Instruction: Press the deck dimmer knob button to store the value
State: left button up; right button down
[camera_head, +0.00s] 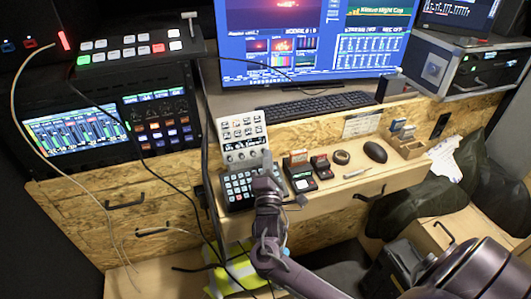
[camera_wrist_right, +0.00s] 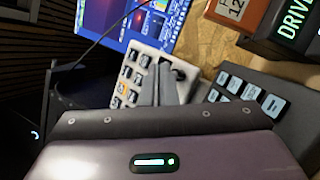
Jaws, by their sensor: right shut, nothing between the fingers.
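The deck is a light panel (camera_head: 231,127) with rows of buttons and a row of round knobs along its lower edge. It stands tilted behind a dark keypad (camera_head: 236,190). My right gripper (camera_head: 266,156) is shut and empty, pointing up at the lower right of the deck, near the knob row. My left gripper is not in view.
Small card readers (camera_head: 301,179), a tape roll (camera_head: 342,157) and a mouse (camera_head: 375,151) lie right of the keypad on the wooden desk. A keyboard (camera_head: 318,106) lies behind. A black cable hangs left of the deck. A switcher panel (camera_head: 128,50) stands at left.

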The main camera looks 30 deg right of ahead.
jog(key=shift+w+f, duration=0.3)
dwell(1.4)
jog(key=shift+s+f, duration=0.2)
jog(key=shift+f, duration=0.05)
jog(key=shift+a+f, duration=0.15)
jog(key=shift+f, duration=0.1)
jog(key=p, duration=0.1)
jog(key=s+r+p, duration=0.1)
jog(key=p, duration=0.1)
jog(key=shift+s+a+y, duration=0.25)
jog(key=shift+s+y, duration=0.05)
jog(key=shift+s+r+p, duration=0.45)
jog(key=shift+s+p, duration=0.25)
jog(key=shift+p, duration=0.2)
jog(key=shift+s+a+r+p, duration=0.1)
jog(key=shift+s+r+p, duration=0.2)
jog(key=shift+s, duration=0.25)
